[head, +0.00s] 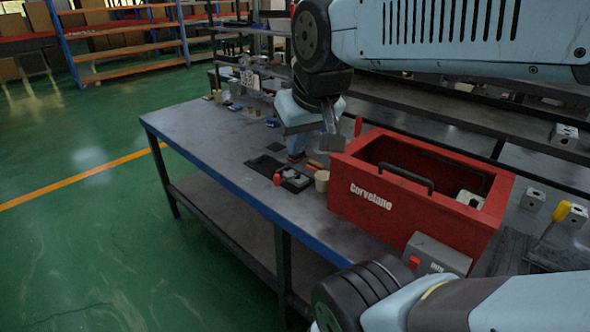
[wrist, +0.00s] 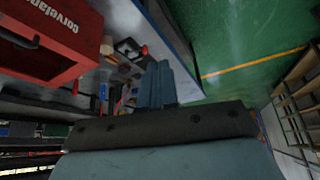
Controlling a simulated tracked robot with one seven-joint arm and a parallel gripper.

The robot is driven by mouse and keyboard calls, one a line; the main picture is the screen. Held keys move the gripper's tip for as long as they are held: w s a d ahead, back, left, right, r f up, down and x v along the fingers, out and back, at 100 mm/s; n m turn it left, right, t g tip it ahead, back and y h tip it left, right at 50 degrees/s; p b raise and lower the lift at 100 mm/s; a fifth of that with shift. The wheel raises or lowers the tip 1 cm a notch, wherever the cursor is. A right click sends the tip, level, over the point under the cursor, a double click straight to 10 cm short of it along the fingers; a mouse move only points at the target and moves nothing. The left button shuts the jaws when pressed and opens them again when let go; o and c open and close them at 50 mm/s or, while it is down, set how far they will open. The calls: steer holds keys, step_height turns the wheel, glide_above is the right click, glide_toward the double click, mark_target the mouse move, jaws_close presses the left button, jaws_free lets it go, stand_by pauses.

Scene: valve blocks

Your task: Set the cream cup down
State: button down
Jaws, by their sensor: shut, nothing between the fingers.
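The cream cup (head: 321,180) stands on the table beside the left wall of the red box. A small tan shape in the wrist view (wrist: 107,46), close to the red box, looks like the same cup. My gripper (head: 296,152) hangs above the table behind and to the left of the cup in the head view, apart from it. In the wrist view its fingers (wrist: 157,84) are together with nothing between them.
The red box (head: 375,208) with a black handle stands right of the cup. A black tray (head: 294,181) with grey parts lies left of it. Small parts crowd the far table end. The table's front left (head: 205,135) is clear.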

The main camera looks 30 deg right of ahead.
steer(key=w+d+f+n+g+h, duration=0.3)
steer(key=w+f+n, duration=0.1)
steer(key=w, duration=0.4)
steer(key=w+d+f+n+g+h, duration=0.2)
steer(key=w+f+n, duration=0.2)
steer(key=w, duration=0.4)
steer(key=n+g+h, duration=0.2)
steer(key=n+h, duration=0.2)
steer(key=n, duration=0.5)
glide_toward(323, 182)
steer(key=w+a+r, duration=0.3)
steer(key=w+a, duration=0.1)
steer(key=a, duration=0.4)
steer(key=x, duration=1)
steer(key=shift+a+f, duration=0.1)
steer(key=shift+f, duration=0.1)
steer(key=shift+s+d, duration=0.2)
steer(key=shift+d, duration=1.8)
